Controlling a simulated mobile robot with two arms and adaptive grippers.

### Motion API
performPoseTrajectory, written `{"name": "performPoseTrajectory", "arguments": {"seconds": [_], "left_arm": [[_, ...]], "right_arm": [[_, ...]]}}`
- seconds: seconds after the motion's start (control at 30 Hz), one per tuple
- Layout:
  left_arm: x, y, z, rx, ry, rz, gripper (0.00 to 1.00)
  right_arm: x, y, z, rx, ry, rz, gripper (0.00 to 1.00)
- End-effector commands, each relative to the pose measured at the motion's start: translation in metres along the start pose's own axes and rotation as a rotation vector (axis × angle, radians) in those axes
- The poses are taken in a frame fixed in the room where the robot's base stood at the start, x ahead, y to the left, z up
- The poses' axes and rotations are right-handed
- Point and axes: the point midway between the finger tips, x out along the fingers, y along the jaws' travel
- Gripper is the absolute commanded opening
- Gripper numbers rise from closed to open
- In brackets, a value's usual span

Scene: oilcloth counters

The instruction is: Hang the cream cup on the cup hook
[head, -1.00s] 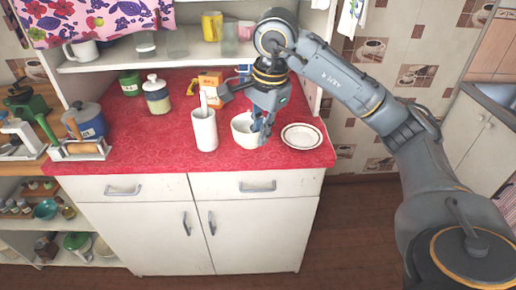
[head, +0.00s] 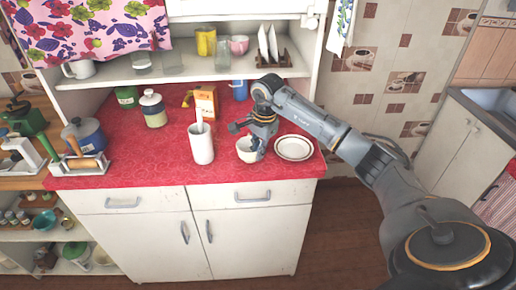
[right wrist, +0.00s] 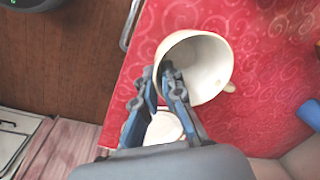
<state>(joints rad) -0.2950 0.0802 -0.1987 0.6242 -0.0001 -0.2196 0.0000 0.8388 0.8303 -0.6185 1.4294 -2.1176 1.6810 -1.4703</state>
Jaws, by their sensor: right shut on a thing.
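The cream cup (head: 246,151) is at the front of the red counter, between a tall white holder and a plate. In the right wrist view the cup (right wrist: 212,62) shows its open mouth, with its small handle at the right. My right gripper (head: 257,148) is shut on the cup's rim, one finger inside and one outside; the fingers (right wrist: 168,85) show this in the right wrist view. I cannot tell whether the cup's base touches the counter. I cannot make out the cup hook. My left gripper is not in view.
The rimmed plate (head: 294,148) lies just right of the cup. The tall white holder (head: 201,144) stands left, with an orange box (head: 205,101) and blue mug (head: 239,90) behind. A shelf (head: 170,73) holding cups and a plate rack (head: 270,58) overhangs the back.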

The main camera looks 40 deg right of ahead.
Motion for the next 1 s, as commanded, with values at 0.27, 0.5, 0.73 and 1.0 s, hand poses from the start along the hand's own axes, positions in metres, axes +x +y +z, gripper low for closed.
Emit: {"name": "performPoseTrajectory", "arguments": {"seconds": [0.27, 0.5, 0.73, 1.0], "left_arm": [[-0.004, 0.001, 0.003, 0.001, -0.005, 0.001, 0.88], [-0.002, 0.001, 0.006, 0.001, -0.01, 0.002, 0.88], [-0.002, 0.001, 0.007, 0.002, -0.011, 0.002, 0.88], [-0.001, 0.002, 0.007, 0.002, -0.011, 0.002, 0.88]], "right_arm": [[0.006, 0.0, -0.001, 0.001, 0.001, -0.004, 0.0], [0.009, 0.001, 0.0, 0.0, 0.0, -0.002, 0.22], [0.008, 0.001, 0.0, 0.001, 0.0, -0.002, 0.31], [-0.003, 0.0, -0.001, 0.0, 0.001, -0.005, 0.31]]}}
